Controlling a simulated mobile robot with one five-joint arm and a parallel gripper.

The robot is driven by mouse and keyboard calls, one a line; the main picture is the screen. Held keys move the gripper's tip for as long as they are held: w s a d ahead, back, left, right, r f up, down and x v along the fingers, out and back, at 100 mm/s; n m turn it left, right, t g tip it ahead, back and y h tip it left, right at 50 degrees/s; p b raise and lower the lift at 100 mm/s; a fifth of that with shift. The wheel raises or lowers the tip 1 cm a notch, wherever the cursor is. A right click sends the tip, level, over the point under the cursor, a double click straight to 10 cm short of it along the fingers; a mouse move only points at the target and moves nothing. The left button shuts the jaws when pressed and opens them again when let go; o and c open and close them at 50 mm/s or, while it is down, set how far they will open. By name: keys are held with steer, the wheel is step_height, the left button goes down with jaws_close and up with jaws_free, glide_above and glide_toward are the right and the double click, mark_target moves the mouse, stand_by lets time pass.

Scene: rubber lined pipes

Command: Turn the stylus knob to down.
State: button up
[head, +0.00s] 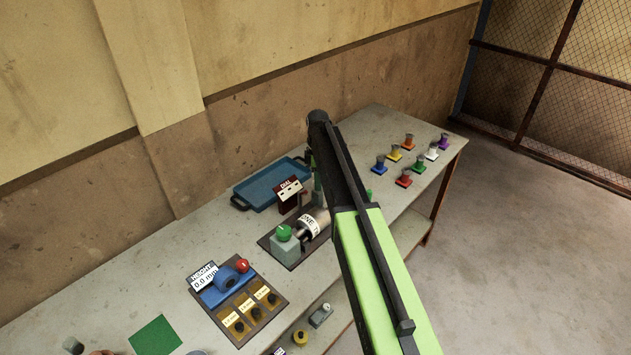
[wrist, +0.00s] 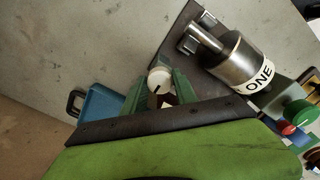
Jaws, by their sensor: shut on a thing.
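The stylus knob, a round white knob (wrist: 159,79) with a dark mark line, is between the green fingers of my gripper (wrist: 160,86) in the wrist view. The fingers are shut on its sides. The mark runs from near the knob's middle toward the palm; which setting it stands at, I cannot tell. In the head view my arm hides the knob, and a green part of my gripper (head: 318,186) shows beside the black arm link. A metal cylinder (wrist: 235,62) labelled ONE lies next to the knob on a dark plate (wrist: 172,50); it also shows in the head view (head: 313,224).
A blue tray (head: 262,190) and a small dark red sign (head: 289,192) stand behind the plate. A green knob (head: 284,232) sits at the cylinder's near end. A gauge panel (head: 238,298) is nearer. Several coloured pegs (head: 395,152) stand at the far right.

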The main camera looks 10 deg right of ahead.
jaws_close()
steer(key=shift+s+a, duration=0.1)
steer(key=shift+a, duration=0.15)
steer(key=shift+d, duration=0.2)
